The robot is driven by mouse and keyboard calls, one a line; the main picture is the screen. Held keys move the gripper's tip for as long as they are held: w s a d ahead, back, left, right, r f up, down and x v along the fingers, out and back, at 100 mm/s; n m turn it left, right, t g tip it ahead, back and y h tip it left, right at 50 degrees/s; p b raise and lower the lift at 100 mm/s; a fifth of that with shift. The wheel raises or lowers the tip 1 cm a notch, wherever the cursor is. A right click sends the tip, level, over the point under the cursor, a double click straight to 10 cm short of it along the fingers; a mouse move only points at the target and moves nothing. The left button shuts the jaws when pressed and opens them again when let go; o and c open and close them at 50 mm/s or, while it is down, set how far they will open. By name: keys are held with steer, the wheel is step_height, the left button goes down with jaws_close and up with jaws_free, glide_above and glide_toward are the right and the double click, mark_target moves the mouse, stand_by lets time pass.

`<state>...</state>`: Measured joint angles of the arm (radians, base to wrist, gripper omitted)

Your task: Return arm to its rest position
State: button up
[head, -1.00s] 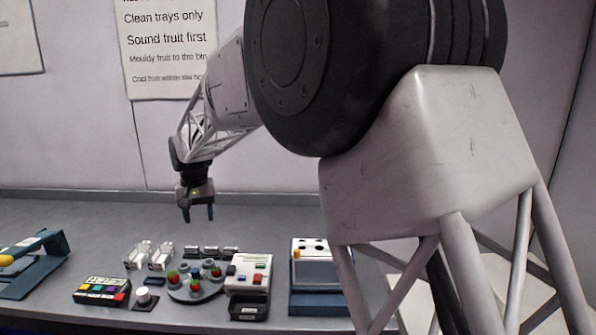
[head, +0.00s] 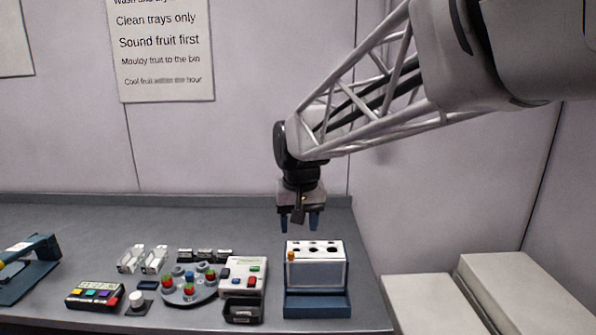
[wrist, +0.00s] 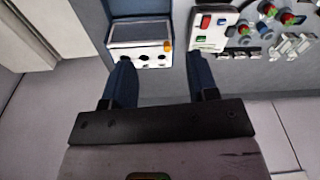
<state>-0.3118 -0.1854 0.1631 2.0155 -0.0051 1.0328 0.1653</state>
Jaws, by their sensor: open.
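My gripper (head: 299,226) hangs pointing down above the back of the bench, over and just behind a white box with holes in its top (head: 316,272). Its two blue fingers are apart with nothing between them. In the wrist view my gripper (wrist: 160,75) shows the same spread fingers, with the white box (wrist: 140,52) beyond the fingertips. The fingers are clear of the box and touch nothing.
Left of the box are a white button panel (head: 243,275), a dark bin (head: 242,312), a round carousel with berries (head: 188,292), a coloured-key pad (head: 95,294) and a blue stand (head: 30,268). Pale blocks (head: 520,290) stand at right. The bench's back strip is clear.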

steer(key=s+d+f+m, duration=0.1)
steer(key=s+d+f, duration=0.2)
steer(key=s+d, duration=0.6)
steer(key=s+d+f+m+t, duration=0.1)
steer(key=s+d+f, duration=0.3)
steer(key=s+d, duration=0.5)
steer(key=s, duration=0.8)
steer(key=shift+s+d+h, duration=0.2)
steer(key=shift+s+h, duration=0.1)
